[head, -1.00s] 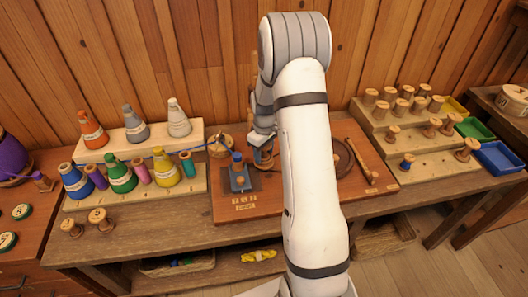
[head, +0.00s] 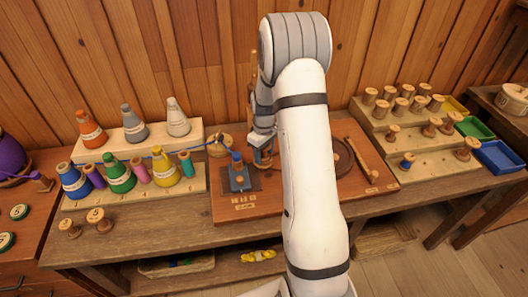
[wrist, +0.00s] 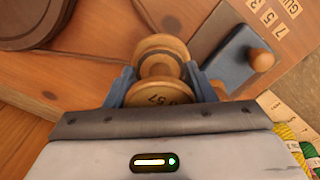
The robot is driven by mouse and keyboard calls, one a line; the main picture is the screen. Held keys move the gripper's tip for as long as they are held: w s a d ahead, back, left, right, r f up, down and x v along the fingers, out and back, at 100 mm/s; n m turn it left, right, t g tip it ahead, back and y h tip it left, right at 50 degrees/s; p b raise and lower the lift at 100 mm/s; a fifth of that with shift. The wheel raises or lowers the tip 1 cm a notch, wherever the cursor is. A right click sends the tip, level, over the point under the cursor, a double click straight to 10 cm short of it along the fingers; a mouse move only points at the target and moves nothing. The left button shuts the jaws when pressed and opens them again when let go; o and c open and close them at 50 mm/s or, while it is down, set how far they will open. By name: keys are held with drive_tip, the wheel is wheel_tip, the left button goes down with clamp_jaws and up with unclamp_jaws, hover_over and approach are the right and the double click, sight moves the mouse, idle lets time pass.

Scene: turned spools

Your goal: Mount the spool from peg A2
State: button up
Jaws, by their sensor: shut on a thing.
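My gripper (wrist: 163,88) is shut on a bare wooden spool (wrist: 160,92) whose near flange carries a printed number, seemingly 57. The blue-grey fingers press on it from both sides. In the head view my gripper (head: 262,138) is low over the brown winding board (head: 290,196), with the spool (head: 263,157) under it. The stepped peg rack (head: 445,165) at the right bears several wooden spools. Its peg letters are unreadable.
A blue-grey block with a wooden knob (head: 238,180) sits left of the gripper; it also shows close by in the wrist view (wrist: 236,60). A dark round disc (head: 340,158) is to the right. Thread cones (head: 118,175) stand at the left.

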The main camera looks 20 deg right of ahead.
drive_tip(key=shift+f, duration=0.35)
drive_tip(key=o, duration=0.7)
drive_tip(key=shift+r+p, duration=2.8)
drive_tip(key=shift+r, duration=2.75)
